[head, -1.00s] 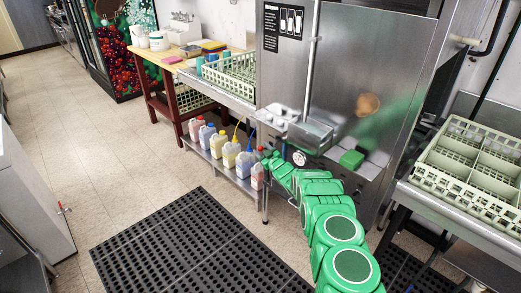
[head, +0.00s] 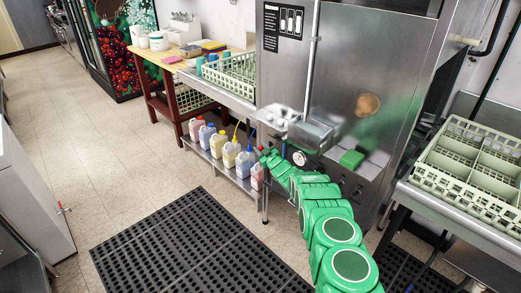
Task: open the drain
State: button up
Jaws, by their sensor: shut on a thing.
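The steel dish machine (head: 345,90) stands at the middle right. My green arm reaches up to the lower left of its front. My gripper (head: 263,155) is at the arm's far end, beside the machine's lower left corner and close to the nearest bottle. It is small in view and partly hidden by my wrist. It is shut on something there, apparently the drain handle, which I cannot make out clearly. The drain itself is hidden behind my arm.
Several bottles (head: 229,152) stand on a low steel shelf (head: 236,181) left of my gripper. A black mat (head: 200,245) covers the floor in front. Racks (head: 470,165) stand at the right.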

jog(key=shift+a, duration=0.1)
grip_shut()
jog(key=shift+f, duration=0.15)
jog(key=shift+s+a+f+n+t+y, duration=0.1)
jog(key=shift+s+f+n+t+y, duration=0.05)
jog(key=shift+f+n, duration=0.7)
jog(key=shift+s+a+f+n+t+y, duration=0.1)
jog(key=shift+f+n+y, duration=0.1)
jog(key=shift+f+n, duration=0.65)
jog(key=shift+s+a+f+n+t+y, duration=0.15)
jog(key=shift+f+n, duration=0.3)
jog(key=shift+n, duration=0.75)
jog(key=shift+d, duration=0.1)
jog(key=o, duration=0.6)
grip_release()
jog(key=o, duration=0.3)
jog(key=shift+r, duration=0.15)
